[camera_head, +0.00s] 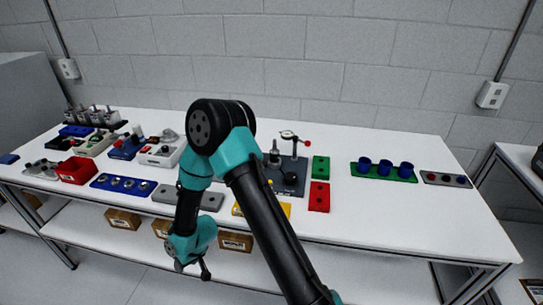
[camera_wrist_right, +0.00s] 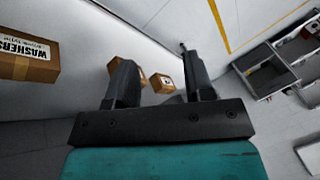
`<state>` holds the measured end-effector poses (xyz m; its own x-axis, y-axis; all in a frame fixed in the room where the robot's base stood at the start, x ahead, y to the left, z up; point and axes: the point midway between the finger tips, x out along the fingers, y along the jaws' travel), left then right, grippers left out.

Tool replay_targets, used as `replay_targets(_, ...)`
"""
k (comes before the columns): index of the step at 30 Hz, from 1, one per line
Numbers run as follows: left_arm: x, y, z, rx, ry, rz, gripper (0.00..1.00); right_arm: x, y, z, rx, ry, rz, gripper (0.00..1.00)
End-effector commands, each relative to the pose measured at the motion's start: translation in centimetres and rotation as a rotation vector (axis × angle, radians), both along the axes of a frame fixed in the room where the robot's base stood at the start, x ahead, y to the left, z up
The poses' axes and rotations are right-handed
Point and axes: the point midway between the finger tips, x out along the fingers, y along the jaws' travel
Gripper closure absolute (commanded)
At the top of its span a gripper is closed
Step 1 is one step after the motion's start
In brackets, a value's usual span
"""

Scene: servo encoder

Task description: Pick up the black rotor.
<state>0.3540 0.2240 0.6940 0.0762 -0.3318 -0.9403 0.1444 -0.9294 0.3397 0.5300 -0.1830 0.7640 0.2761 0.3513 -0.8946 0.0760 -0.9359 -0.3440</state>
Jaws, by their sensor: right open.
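I cannot single out the black rotor with certainty. Small dark parts sit among the fixtures at the left of the white table (camera_head: 340,225), too small to identify. My right arm reaches up across the middle of the head view and bends down. Its gripper (camera_head: 192,267) hangs in front of the table's front edge, below the tabletop. In the right wrist view the right gripper (camera_wrist_right: 152,56) has its two fingers apart with nothing between them. My left gripper is not in view.
A red bin (camera_head: 76,171), a blue plate with round recesses (camera_head: 122,185) and a grey plate (camera_head: 207,201) stand at left. A dark fixture (camera_head: 288,177) stands mid-table, partly behind my arm. A green plate with blue cups (camera_head: 384,173) is at right. The front right is clear.

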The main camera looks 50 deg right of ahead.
Motion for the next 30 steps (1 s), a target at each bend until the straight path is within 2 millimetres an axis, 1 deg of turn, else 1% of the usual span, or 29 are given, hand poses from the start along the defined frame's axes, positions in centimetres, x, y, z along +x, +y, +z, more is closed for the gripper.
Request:
replay_targets(1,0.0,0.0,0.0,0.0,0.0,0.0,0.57,1.9,0.6,1.4,-0.001,-0.035,0.015,0.52)
replay_targets(3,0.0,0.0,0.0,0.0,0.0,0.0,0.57,4.2,1.5,3.2,-0.004,-0.073,0.034,0.52)
replay_targets(6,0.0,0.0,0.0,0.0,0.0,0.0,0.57,7.0,2.6,5.8,-0.009,-0.124,0.059,0.52)
replay_targets(12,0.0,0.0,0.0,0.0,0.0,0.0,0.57,11.6,4.4,11.0,-0.02,-0.212,0.101,0.52)
replay_targets(15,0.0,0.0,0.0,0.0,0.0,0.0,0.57,13.4,4.4,13.2,-0.039,-0.246,0.126,0.52)
replay_targets(17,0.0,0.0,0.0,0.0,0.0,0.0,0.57,14.3,3.7,14.2,-0.059,-0.259,0.144,0.52)
replay_targets(20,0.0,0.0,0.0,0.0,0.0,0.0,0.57,15.5,2.1,15.5,-0.096,-0.27,0.183,0.52)
replay_targets(23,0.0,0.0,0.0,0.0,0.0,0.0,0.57,16.4,0.1,16.8,-0.139,-0.278,0.222,0.52)
replay_targets(26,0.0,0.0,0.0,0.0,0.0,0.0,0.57,17.4,-2.3,18.2,-0.184,-0.283,0.266,0.52)
replay_targets(29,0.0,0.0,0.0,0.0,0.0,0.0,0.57,18.1,-5.5,19.7,-0.239,-0.278,0.319,0.52)
replay_targets(30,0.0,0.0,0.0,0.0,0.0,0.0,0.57,18.4,-7.2,20.4,-0.265,-0.272,0.345,0.52)
